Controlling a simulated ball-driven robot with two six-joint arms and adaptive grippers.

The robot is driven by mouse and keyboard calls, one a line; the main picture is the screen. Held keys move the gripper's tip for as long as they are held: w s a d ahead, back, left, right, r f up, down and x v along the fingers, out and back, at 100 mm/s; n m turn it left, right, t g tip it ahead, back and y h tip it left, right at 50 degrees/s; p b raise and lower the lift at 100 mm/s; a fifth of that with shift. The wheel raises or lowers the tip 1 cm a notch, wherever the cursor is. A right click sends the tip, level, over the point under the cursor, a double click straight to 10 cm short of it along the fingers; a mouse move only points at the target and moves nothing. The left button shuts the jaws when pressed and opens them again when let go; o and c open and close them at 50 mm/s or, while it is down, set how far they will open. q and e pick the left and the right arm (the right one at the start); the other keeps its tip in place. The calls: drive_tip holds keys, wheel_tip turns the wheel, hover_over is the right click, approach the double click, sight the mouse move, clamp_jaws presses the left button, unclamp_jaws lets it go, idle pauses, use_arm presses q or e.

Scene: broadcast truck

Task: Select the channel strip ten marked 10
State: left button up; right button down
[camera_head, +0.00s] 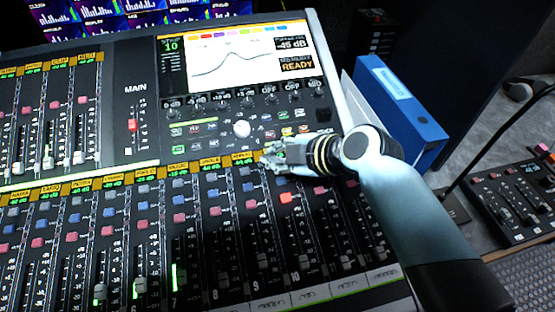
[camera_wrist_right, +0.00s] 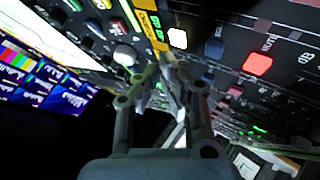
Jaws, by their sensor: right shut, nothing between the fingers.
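The mixing console's strip ten (camera_head: 295,277) is the column with a lit red button (camera_head: 285,197), also glowing in the right wrist view (camera_wrist_right: 257,63). My right gripper (camera_head: 270,155) is shut and empty over the top of that column, hiding its label and top button in the head view. My left gripper is out of view.
A pale round knob (camera_head: 242,128) stands up from the panel left of my right gripper. Other fader strips (camera_head: 110,230) fill the left. A blue binder (camera_head: 400,105) stands right of the console, behind my arm. A smaller control box (camera_head: 515,205) is at far right.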

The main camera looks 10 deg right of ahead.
sight(277, 175)
drive_tip(key=r+p, duration=0.4)
drive_tip(key=r, duration=0.1)
drive_tip(key=shift+s, duration=0.35)
idle(0.3)
drive_tip(key=shift+f, duration=0.1)
idle(0.5)
